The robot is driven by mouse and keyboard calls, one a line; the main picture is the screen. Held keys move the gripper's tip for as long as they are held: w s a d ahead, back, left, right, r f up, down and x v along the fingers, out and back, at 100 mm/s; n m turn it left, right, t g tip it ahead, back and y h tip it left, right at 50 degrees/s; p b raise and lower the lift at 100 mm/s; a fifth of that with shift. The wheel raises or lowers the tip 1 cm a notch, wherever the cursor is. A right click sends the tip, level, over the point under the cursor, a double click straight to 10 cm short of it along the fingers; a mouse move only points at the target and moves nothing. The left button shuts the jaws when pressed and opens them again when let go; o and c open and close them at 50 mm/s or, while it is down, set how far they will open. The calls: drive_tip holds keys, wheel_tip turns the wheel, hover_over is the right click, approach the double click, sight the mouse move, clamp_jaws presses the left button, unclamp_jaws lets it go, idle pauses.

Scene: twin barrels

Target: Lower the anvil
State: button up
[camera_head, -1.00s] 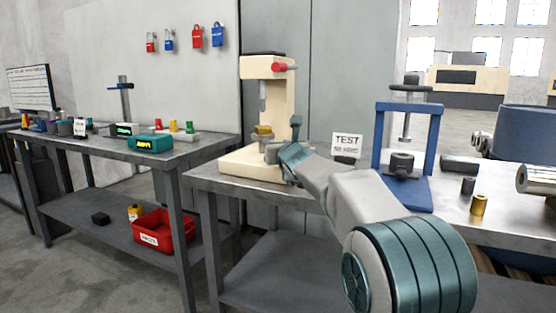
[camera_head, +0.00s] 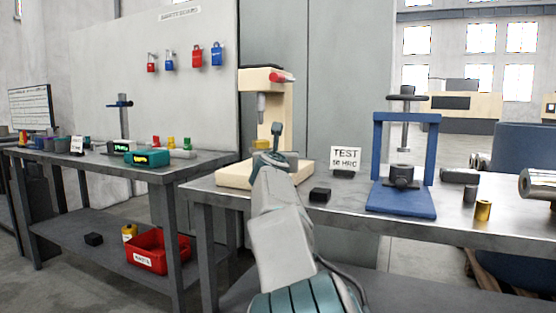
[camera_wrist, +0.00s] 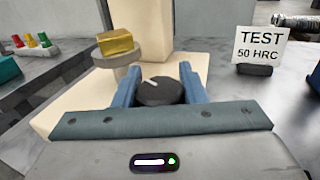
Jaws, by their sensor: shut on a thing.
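The cream hardness tester (camera_head: 274,110) stands at the left end of the near bench, with its indenter (camera_head: 262,105) pointing down. In the wrist view, the round grey anvil (camera_wrist: 120,66) carries a brass block (camera_wrist: 115,43). A clear gap shows between block and indenter in the head view. A dark round knob (camera_wrist: 160,92) with a pale mark sits low on the tester, right of the anvil. My gripper (camera_wrist: 159,78) is shut on this knob, one blue finger on each side. The head view partly hides the grip behind my arm.
A blue press (camera_head: 403,195), a black block (camera_head: 320,194) and a "TEST 50 HRC" sign (camera_head: 346,158) stand to the right on the bench. A brass cylinder (camera_head: 482,210) is farther right. A red bin (camera_head: 158,250) sits on the left table's lower shelf.

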drive_tip(key=m+h, duration=0.1)
drive_tip(key=m+h+p, duration=0.1)
drive_tip(key=h, duration=0.1)
drive_tip(key=shift+d+r+h, duration=0.1)
drive_tip(key=shift+r+h, duration=0.1)
drive_tip(key=shift+h, duration=0.1)
drive_tip(key=m+g+h+p, duration=0.1)
drive_tip(key=h+p, duration=0.1)
drive_tip(key=m+h+p, duration=0.1)
drive_tip(key=m+p, duration=0.1)
drive_tip(key=shift+d+r+g+h, duration=0.15)
drive_tip(key=shift+d+g+h, duration=0.05)
drive_tip(key=shift+g+h, duration=0.2)
drive_tip(key=m+g+h+p, duration=0.1)
drive_tip(key=p, duration=0.1)
drive_tip(key=m+g+h+p, duration=0.1)
drive_tip(key=h+p, duration=0.1)
drive_tip(key=p, duration=0.1)
drive_tip(key=m+g+h+p, duration=0.1)
drive_tip(key=p, duration=0.1)
drive_tip(key=shift+s+d+m+h, duration=0.2)
drive_tip(key=shift+d+m+h, duration=0.1)
drive_tip(key=shift+h, duration=0.1)
drive_tip(key=shift+s+f+m+g+h+p, duration=0.15)
drive_tip(key=shift+m+g+h+p, duration=0.35)
drive_tip(key=shift+p, duration=0.7)
drive_tip(key=shift+f+g+p, duration=0.2)
drive_tip(key=shift+g+p, duration=0.1)
drive_tip(key=o, duration=1)
